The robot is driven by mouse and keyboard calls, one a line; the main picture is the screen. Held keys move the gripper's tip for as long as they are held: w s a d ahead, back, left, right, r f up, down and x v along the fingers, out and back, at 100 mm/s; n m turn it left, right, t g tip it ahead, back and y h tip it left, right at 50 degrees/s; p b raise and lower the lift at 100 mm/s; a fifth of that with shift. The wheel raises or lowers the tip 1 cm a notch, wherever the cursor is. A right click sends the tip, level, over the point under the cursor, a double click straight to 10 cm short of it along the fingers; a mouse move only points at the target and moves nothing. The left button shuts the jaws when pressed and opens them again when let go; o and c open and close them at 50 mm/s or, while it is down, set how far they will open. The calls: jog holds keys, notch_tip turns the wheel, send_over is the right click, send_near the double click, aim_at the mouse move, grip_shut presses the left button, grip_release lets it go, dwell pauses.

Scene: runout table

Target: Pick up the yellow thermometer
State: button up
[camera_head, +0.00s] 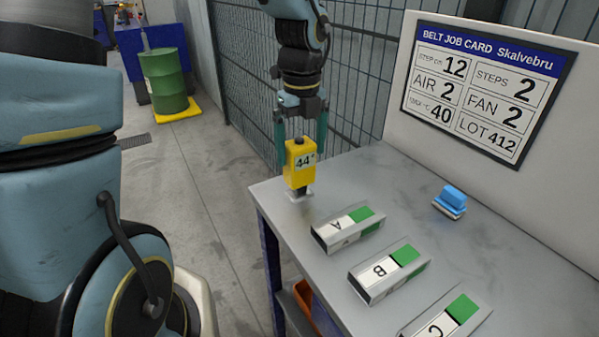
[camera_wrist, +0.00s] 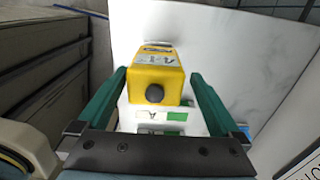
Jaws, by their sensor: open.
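In the wrist view the thermometer (camera_wrist: 157,75) lies between the two open fingers (camera_wrist: 155,88), with a visible gap on both sides.
Blocks labelled A (camera_head: 345,231), B (camera_head: 386,274) and C (camera_head: 445,318) lie in a row nearer the front. A blue brush-like object (camera_head: 451,201) sits at the right. A job card (camera_head: 484,90) is on the upright white panel. Wire fence (camera_head: 350,70) stands behind the table.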

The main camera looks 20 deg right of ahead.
aim_at(299, 168)
jog(key=f, duration=0.5)
jog(key=shift+s+a+p, duration=0.1)
jog(key=shift+a+p, duration=0.15)
jog(key=shift+p, duration=0.15)
jog(key=shift+c, duration=0.2)
